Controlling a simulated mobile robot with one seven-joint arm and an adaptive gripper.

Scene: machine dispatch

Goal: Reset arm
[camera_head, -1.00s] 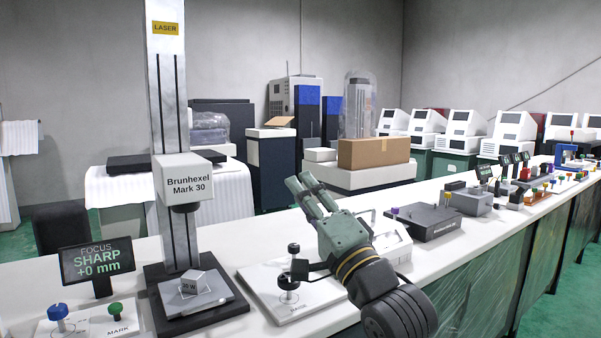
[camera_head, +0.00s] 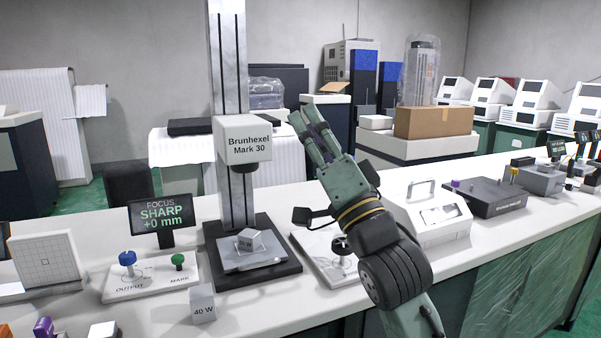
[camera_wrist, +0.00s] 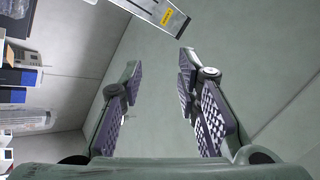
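My gripper (camera_head: 312,137) is raised above the bench, over the area right of the laser marker, with its fingers pointing up and to the left. In the wrist view my gripper (camera_wrist: 162,105) has its two padded fingers well apart, with only wall behind them and nothing between them. My arm bends up from the lower right in the head view. It hides part of a white plate with a black knob (camera_head: 342,248).
The Brunhexel laser marker (camera_head: 248,148) holds a small metal block (camera_head: 249,240) on its plate. The focus display (camera_head: 162,213) reads SHARP +0 mm. A 40 W block (camera_head: 203,304) stands at the bench front. A white case (camera_head: 431,214) stands right of my arm.

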